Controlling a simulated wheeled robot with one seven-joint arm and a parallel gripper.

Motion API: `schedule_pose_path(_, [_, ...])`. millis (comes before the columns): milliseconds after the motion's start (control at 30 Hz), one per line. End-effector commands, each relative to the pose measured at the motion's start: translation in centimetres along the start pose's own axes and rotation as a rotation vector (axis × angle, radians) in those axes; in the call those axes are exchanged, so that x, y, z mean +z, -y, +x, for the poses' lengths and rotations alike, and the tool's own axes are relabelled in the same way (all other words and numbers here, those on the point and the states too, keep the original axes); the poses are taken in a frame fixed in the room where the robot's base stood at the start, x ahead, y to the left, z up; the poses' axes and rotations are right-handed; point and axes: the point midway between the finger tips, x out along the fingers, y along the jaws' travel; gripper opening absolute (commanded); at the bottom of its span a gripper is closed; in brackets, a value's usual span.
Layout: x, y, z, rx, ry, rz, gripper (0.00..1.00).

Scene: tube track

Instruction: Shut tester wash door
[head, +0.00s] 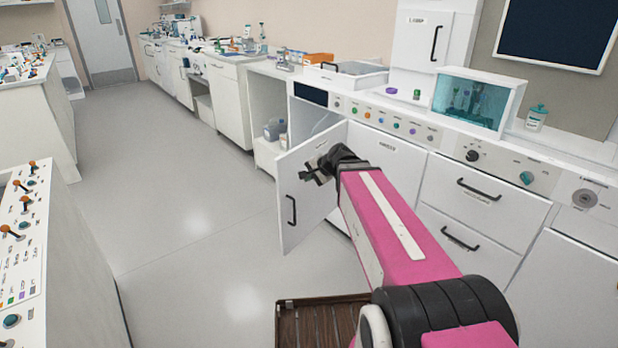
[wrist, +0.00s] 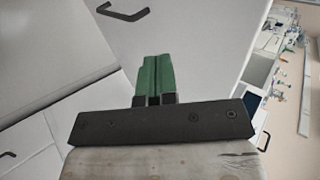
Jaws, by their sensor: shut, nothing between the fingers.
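The wash door (head: 302,195) is a white cabinet door with a black bar handle (head: 291,210). In the head view it stands swung open, out from the front of the white tester counter. My gripper (head: 312,176) is at the door's face in the head view, beside its upper part and above the handle. I cannot tell whether it touches the door. In the wrist view my gripper (wrist: 154,72) shows green fingers pressed together with nothing between them. A black handle (wrist: 124,12) shows above them on a white panel. The cabinet opening is mostly hidden behind the door.
A control panel with several knobs (head: 398,127) runs along the counter above the door. Drawers (head: 478,200) with black handles are to the right. A console with levers (head: 30,265) stands at the left. The grey floor (head: 190,200) between is clear.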

Motion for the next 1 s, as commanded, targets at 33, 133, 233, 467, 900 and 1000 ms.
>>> schedule_pose_path(33, [-0.2, 0.1, 1.2, 0.001, 0.002, 0.000, 0.00])
schedule_pose_path(133, [-0.2, 0.1, 3.1, 0.002, 0.002, -0.001, 0.00])
schedule_pose_path(233, [-0.1, 0.0, 5.0, 0.003, 0.002, -0.001, 0.00])
schedule_pose_path(467, [-0.1, 1.2, 8.3, 0.000, 0.001, -0.004, 0.00])
schedule_pose_path(900, [0.0, 2.7, 9.8, 0.002, 0.000, -0.002, 0.00])
schedule_pose_path(1000, [0.0, 2.7, 9.8, 0.002, 0.000, -0.002, 0.00])
